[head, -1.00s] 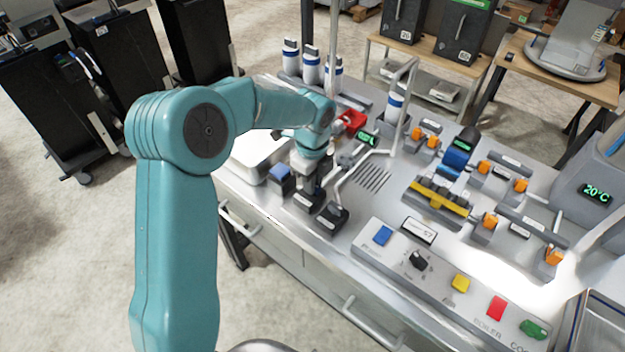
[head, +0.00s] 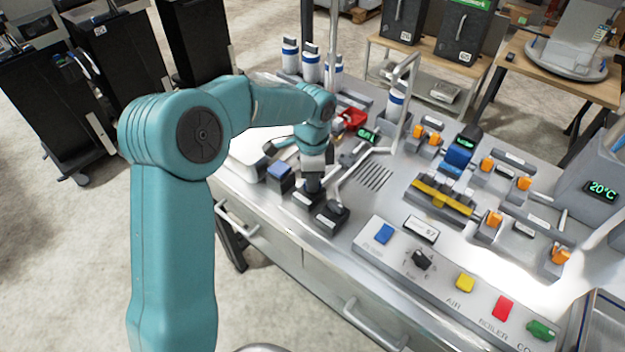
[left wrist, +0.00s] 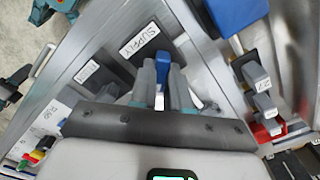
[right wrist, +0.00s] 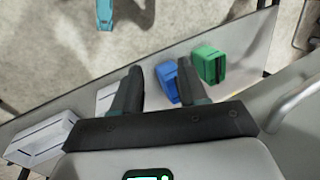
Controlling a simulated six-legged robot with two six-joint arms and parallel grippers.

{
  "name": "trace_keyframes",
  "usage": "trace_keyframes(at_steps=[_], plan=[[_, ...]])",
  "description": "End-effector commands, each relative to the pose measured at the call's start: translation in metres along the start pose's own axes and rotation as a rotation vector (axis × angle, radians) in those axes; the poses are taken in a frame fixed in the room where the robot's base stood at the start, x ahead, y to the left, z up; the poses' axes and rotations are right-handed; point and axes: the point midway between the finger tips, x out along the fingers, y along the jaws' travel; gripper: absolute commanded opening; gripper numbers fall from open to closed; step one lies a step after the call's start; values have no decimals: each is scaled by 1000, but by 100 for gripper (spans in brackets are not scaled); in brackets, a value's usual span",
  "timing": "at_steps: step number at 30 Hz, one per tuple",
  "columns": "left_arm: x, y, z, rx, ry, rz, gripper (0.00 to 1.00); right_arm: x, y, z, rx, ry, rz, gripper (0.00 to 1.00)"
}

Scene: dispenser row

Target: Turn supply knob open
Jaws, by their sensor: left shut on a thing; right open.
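The supply valve's dark box, with its white SUPPLY label (left wrist: 139,40), shows in the left wrist view. Its blue knob (left wrist: 163,68) stands between the fingers of my left gripper (left wrist: 162,88), which is shut on it. In the head view my left gripper (head: 313,186) reaches down onto the box (head: 303,200) near the front left of the steel counter, and it hides the knob there. My right gripper (right wrist: 157,88) is open and empty in the right wrist view.
A second dark labelled box (head: 332,216) stands close beside, and a blue-topped block (head: 280,173) to the left. A red-handled part (head: 350,119) lies behind. The button panel (head: 440,275) fills the front right. Blue (right wrist: 166,80) and green (right wrist: 209,65) blocks show beyond my right fingers.

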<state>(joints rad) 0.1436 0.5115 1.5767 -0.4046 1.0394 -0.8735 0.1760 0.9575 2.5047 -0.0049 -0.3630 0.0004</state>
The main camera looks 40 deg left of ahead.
Motion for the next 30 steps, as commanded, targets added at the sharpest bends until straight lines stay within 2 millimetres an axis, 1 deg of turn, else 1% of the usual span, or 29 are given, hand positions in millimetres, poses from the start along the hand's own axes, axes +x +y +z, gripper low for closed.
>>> trace_keyframes(at_steps=[18, 24, 30], plan=[[-1, -1, 1, -571, 2, -4, 0, 15, 5, 0, 0, 0, 0, 43], [-2, -1, 1, -713, 3, -5, 0, 18, 6, 0, 0, 0, 0, 43], [-2, -1, 0, -809, 4, -5, 0, 20, 7, 0, 0, 0, 0, 43]])
